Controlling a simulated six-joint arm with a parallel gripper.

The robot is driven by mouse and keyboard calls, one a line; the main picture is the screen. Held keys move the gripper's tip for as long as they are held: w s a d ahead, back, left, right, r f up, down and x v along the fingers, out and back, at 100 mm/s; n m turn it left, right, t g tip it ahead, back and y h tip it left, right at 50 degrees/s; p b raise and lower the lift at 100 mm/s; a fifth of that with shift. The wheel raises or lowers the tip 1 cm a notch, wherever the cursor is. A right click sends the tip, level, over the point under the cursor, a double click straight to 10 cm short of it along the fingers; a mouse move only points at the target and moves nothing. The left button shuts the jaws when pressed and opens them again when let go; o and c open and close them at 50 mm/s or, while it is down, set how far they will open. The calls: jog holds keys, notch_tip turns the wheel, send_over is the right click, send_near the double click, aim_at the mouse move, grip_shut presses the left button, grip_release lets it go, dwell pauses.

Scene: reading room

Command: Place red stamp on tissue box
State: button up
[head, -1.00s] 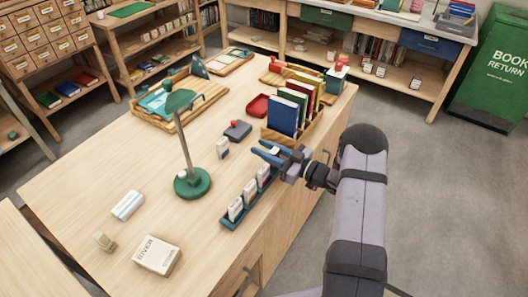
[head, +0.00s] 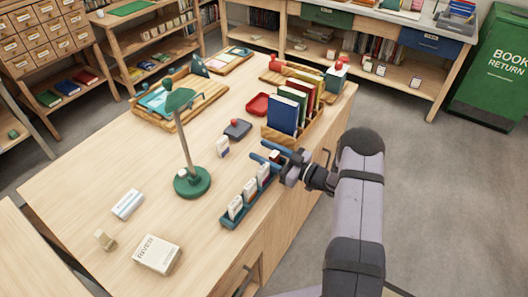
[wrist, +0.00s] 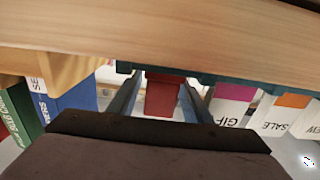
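A red block, seemingly the red stamp (wrist: 163,95), stands between my fingers in the wrist view, at the end of the teal rack (wrist: 221,79). Small gaps show on both sides of it. My gripper (head: 262,152) is open around it, at the far end of the rack (head: 232,219) in the head view, where my fingers mostly hide the stamp. A teal box with a white top and something red on it (head: 336,78) stands at the far right of the desk. It may be the tissue box, but I cannot tell for sure.
Labelled stamps (wrist: 232,108) fill the rack beside my gripper. A wooden holder of upright books (head: 283,116) stands just behind. A green lamp (head: 192,182) stands left of the rack. A white box (head: 157,254) lies near the front.

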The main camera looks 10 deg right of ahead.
aim_at(277, 157)
jog(key=shift+s+d+f, duration=0.1)
jog(key=shift+s+d, duration=0.1)
jog(key=shift+d, duration=0.1)
jog(key=b+v, duration=0.1)
jog(key=v, duration=0.4)
jog(key=b+v, duration=0.2)
jog(key=v, duration=0.3)
jog(key=shift+r, duration=0.25)
jog(key=shift+s+d+b, duration=0.35)
jog(key=shift+s+d, duration=0.05)
jog(key=shift+s, duration=0.1)
jog(key=shift+c, duration=0.8)
